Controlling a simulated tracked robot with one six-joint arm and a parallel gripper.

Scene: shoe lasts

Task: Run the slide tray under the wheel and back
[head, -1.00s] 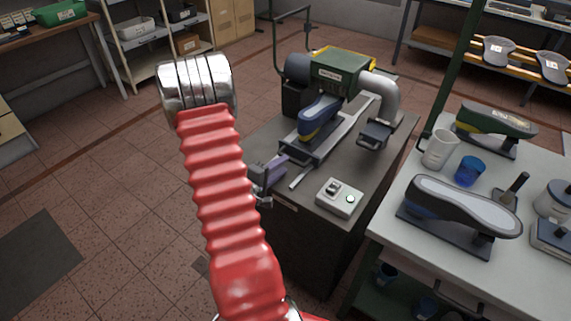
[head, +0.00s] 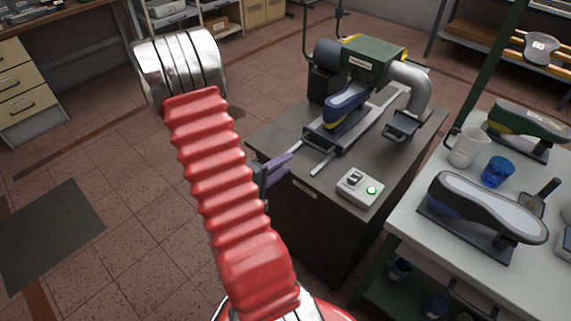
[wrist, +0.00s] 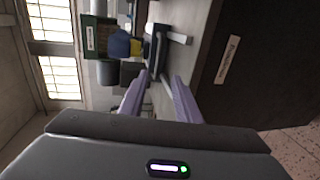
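The slide tray (head: 323,138) is a dark flat carriage on pale rails (head: 322,165) on a grey bench, with a blue-and-grey shoe (head: 347,103) on it. The shoe's far end reaches toward the green machine (head: 368,62); the wheel cannot be made out. My gripper (head: 279,163) has purple fingers and hangs near the bench's left edge, at the near end of the rails. In the wrist view, turned sideways, the two fingers (wrist: 157,92) stand apart with nothing between them. The tray (wrist: 154,48) lies ahead, and the shoe (wrist: 122,44) shows beyond the fingertips.
A control box (head: 360,187) with a green button sits on the bench's near right. A grey duct (head: 418,92) curves down beside the machine. A white table (head: 420,220) at right holds a shoe last (head: 487,205), a mug and a blue cup.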

